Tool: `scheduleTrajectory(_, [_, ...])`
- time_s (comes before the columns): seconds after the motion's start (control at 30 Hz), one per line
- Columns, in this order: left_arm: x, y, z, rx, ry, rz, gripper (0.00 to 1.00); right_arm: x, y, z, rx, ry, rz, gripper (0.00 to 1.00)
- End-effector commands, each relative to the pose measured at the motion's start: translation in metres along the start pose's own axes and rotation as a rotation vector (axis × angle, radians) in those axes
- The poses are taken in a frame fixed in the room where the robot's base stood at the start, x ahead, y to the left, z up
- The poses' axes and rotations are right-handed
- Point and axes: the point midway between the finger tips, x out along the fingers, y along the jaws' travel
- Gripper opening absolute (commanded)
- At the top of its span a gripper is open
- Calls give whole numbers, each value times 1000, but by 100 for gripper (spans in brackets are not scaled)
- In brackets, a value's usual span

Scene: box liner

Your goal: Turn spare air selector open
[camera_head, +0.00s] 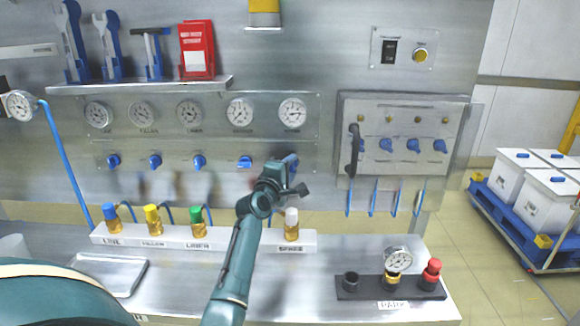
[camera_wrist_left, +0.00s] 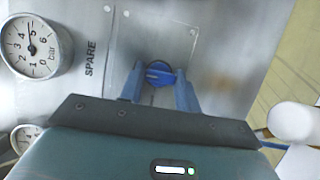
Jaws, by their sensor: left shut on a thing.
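The spare air selector is a blue knob (camera_wrist_left: 158,73) below the SPARE label on the steel panel in the left wrist view. Its handle lies across the picture between my left gripper's blue fingers (camera_wrist_left: 160,86). My left gripper (camera_head: 291,161) is shut on this knob. In the head view the gripper mostly hides it, below the rightmost gauge (camera_head: 292,112). The spare gauge (camera_wrist_left: 32,47) also shows in the left wrist view, its needle near 5 bar. My right gripper is not in view.
Other blue selectors (camera_head: 199,161) sit in a row to the left; the closest (camera_head: 245,162) has its handle level. A white manifold (camera_head: 220,241) with coloured couplings stands below on the bench. A valve box (camera_head: 400,130) with hanging tubes is to the right.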

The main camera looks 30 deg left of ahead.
Motion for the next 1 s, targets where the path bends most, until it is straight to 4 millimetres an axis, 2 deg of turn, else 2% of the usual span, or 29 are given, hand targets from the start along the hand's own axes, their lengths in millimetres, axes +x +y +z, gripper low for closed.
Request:
scheduleTrajectory(0.6, [0,3,0,43,1,-10,10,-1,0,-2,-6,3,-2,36])
scheduleTrajectory(0.63, [0,3,0,43,1,-10,33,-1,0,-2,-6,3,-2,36])
scheduleTrajectory(0.9, [0,2,0,41,1,-13,54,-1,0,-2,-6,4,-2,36])
scheduleTrajectory(1.0, [0,1,0,41,1,-14,54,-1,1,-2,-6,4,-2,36])
